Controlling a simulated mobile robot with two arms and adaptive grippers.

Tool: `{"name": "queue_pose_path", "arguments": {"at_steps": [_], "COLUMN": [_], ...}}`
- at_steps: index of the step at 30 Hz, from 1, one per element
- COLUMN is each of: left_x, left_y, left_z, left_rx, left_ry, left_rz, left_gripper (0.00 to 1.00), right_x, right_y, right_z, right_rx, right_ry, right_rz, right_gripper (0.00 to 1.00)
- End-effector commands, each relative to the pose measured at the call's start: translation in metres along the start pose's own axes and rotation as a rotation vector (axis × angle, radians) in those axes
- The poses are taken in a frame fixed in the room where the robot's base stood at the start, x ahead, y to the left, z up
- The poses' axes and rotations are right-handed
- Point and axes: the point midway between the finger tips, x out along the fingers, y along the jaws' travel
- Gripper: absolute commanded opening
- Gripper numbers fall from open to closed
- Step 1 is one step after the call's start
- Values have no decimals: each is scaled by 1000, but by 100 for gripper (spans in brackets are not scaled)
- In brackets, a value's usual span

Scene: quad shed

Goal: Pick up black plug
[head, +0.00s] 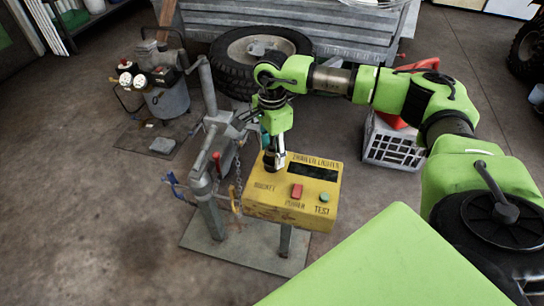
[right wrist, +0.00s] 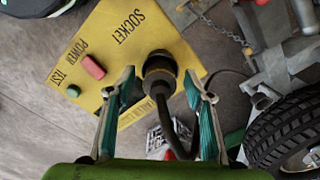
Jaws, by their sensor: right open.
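The black plug (right wrist: 159,68) sits at the word SOCKET on the yellow box (head: 268,202), with a black cable curving from it. In the right wrist view the box (right wrist: 125,45) shows its red and green buttons beside the plug. My right gripper (right wrist: 160,82) is open, its two fingers on either side of the plug with a gap showing at each side. In the head view this gripper (head: 274,158) points down at the box's upper left part and largely hides the plug. My left gripper is in neither view.
The yellow box is on a metal stand with a flat base plate (head: 215,250). A grey post with a chain (head: 207,130) stands close at its left. A tyre (head: 250,55) and a white crate (head: 392,148) are behind. An air compressor (head: 165,95) is at far left.

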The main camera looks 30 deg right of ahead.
Motion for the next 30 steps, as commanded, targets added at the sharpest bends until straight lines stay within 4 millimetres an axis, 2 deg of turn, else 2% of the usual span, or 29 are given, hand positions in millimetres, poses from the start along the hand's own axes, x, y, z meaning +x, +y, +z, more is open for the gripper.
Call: {"name": "queue_pose_path", "arguments": {"at_steps": [4, 5, 9, 10, 23, 30], "left_x": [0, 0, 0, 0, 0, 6], "left_y": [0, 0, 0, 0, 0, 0], "left_z": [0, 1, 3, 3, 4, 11], "left_rx": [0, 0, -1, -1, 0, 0], "left_ry": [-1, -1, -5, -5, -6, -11], "left_rz": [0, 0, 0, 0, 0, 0], "left_gripper": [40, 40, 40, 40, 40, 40], "right_x": [0, 0, 0, 0, -6, -38], "right_y": [0, 0, 0, 0, -1, 2], "right_z": [0, 0, 0, 0, 0, -2], "right_rx": [0, 0, 0, 0, 0, 1], "right_ry": [0, 0, 0, 0, -1, 0], "right_rz": [0, 0, 0, 0, -2, -4], "right_gripper": [48, 46, 9, 5, 5, 5]}}
